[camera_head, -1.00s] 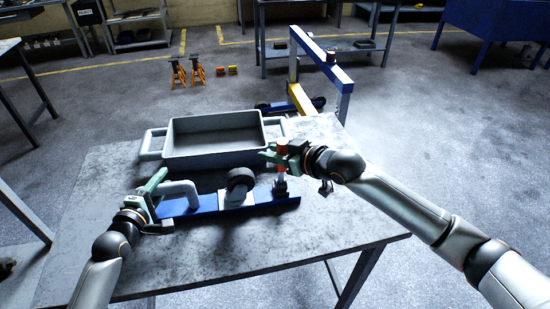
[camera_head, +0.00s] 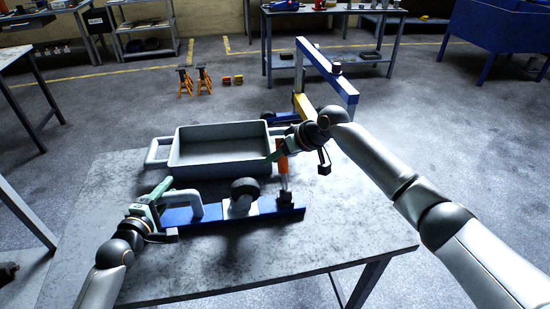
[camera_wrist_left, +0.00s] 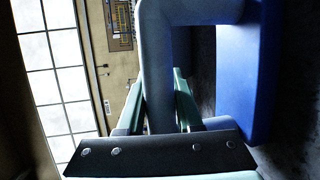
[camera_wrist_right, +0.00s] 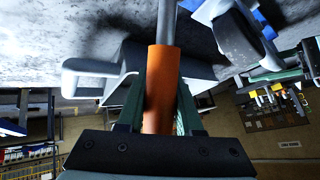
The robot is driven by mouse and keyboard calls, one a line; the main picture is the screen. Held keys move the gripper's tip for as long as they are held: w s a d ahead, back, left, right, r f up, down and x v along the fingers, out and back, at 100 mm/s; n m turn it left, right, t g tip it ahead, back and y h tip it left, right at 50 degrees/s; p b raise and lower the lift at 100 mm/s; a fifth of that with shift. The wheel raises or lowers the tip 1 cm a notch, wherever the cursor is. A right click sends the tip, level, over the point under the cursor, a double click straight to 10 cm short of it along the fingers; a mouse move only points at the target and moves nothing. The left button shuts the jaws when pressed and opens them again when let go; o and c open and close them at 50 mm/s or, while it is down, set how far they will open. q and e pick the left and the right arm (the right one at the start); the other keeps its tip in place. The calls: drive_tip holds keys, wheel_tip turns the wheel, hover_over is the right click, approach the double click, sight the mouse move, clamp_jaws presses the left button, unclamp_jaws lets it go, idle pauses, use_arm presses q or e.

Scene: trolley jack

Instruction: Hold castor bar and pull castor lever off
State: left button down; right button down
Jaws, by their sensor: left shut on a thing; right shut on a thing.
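The castor bar (camera_head: 270,207) is a blue bar lying on the table, with a pale grey handle (camera_head: 185,194) at its left end and a dark castor wheel (camera_head: 245,189) on it. My left gripper (camera_head: 163,190) is shut on the grey handle, which also shows between its fingers in the left wrist view (camera_wrist_left: 158,75). The castor lever (camera_head: 282,160) has an orange grip and a grey rod, and stands upright above a dark socket at the bar's right end. My right gripper (camera_head: 275,155) is shut on the orange grip (camera_wrist_right: 163,85). I cannot tell whether the rod still sits in the socket.
A grey tray (camera_head: 178,158) with side handles stands on the table (camera_head: 230,258) behind the bar. A blue and yellow hoist frame (camera_head: 328,66) stands beyond the table. The front of the table is clear.

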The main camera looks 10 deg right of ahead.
drive_tip(key=shift+d+f, duration=0.1)
drive_tip(key=shift+f, duration=0.05)
drive_tip(key=c, duration=0.6)
unclamp_jaws()
drive_tip(key=v, duration=1.2)
use_arm(q)
drive_tip(key=c, duration=0.5)
unclamp_jaws()
